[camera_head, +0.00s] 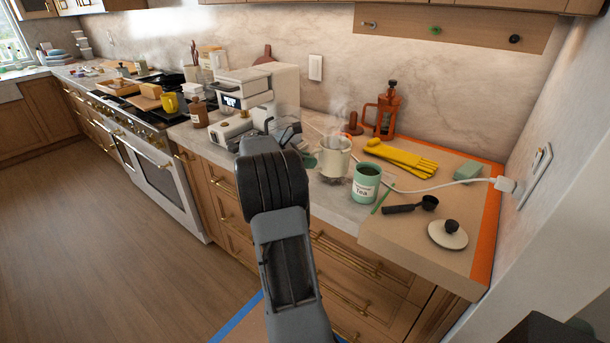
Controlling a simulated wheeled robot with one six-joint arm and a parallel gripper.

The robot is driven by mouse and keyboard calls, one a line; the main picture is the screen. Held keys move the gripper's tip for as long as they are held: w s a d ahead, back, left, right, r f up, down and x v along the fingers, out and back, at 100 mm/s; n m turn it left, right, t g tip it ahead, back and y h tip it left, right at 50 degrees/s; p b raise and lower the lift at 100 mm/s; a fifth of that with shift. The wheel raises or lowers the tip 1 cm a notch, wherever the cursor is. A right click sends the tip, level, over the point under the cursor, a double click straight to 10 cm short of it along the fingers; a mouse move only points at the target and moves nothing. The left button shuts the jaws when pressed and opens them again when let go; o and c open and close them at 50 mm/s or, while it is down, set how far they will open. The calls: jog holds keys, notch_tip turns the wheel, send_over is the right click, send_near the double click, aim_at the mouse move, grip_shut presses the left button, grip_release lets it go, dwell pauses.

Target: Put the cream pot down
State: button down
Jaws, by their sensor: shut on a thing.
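The cream pot (335,160) is upright over the grey counter, right of the coffee machine, and steam rises from it. My arm reaches up from the bottom middle, and my gripper (296,134) is at the pot's left side, shut on it. The arm partly hides the grip, so the exact contact is unclear. A dark patch shows under the pot; I cannot tell whether its base touches the counter. A cream lid with a black knob (448,235) lies on the tan board at the right.
A green tea tin (366,184) stands close at the pot's right front. Yellow gloves (400,158), a black scoop (412,205) and a green block (467,172) lie on the tan board (400,235). A white cable crosses it. A red press (387,112) stands behind; the coffee machine (262,95) is left.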

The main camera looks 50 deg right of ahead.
aim_at(310, 170)
jog(key=shift+d+f, duration=0.2)
jog(key=shift+f, duration=0.75)
jog(key=shift+d+f, duration=0.15)
jog(key=shift+f, duration=0.8)
jog(key=shift+f, duration=0.1)
jog(key=c, duration=1.6)
grip_release()
jog(key=shift+f, duration=0.15)
jog(key=o, duration=0.5)
